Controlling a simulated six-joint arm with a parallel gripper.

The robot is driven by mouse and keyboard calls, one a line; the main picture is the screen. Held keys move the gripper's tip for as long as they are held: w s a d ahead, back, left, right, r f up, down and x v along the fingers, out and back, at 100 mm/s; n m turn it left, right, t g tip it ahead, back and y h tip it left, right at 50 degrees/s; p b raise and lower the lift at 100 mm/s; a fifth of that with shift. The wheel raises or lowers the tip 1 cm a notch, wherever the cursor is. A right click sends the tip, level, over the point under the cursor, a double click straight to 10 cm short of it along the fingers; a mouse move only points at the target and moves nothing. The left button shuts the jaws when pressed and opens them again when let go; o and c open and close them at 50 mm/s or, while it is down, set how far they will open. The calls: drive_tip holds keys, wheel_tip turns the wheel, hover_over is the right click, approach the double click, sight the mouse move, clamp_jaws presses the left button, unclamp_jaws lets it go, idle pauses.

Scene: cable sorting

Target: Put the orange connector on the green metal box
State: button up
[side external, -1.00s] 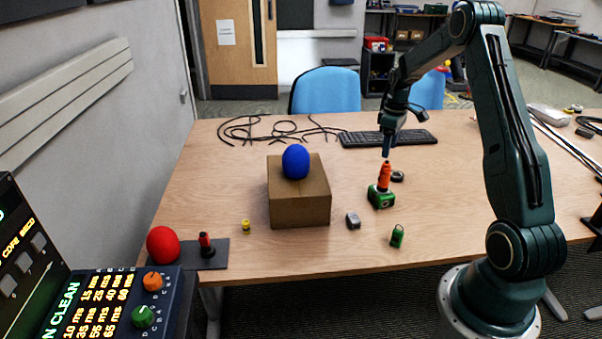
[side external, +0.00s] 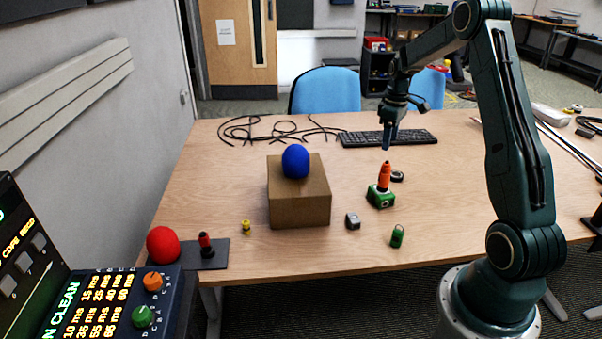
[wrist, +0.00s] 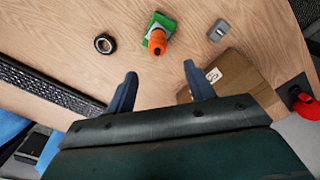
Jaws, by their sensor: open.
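The orange connector (side external: 384,176) stands upright on the green metal box (side external: 380,198), on the right part of the wooden table. In the wrist view, the orange connector (wrist: 157,42) shows from above on the green box (wrist: 165,21), ahead of the fingers. My gripper (side external: 387,146) is above the connector and apart from it. In the wrist view my gripper (wrist: 157,72) has its two fingers spread with nothing between them.
A cardboard box (side external: 300,208) with a blue ball (side external: 295,161) stands left of the green box. A grey block (side external: 353,221), a green cylinder (side external: 397,236) and a dark ring (side external: 397,176) lie nearby. A keyboard (side external: 400,139) and black cables (side external: 270,131) lie behind.

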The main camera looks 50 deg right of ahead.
drive_tip(key=s+a+r+t+h, duration=0.1)
drive_tip(key=a+r, duration=0.7)
drive_tip(key=a, duration=0.2)
drive_tip(key=s+a+r+t, duration=0.1)
drive_tip(key=s+a+r, duration=0.1)
drive_tip(key=a+r, duration=0.65)
drive_tip(key=s+a+m+t+y, duration=0.1)
drive_tip(key=s+a+t, duration=0.2)
drive_tip(key=s+a, duration=1.3)
drive_tip(key=shift+s+a+r+t, duration=0.25)
drive_tip(key=shift+a+t, duration=0.05)
drive_tip(key=shift+a, duration=0.3)
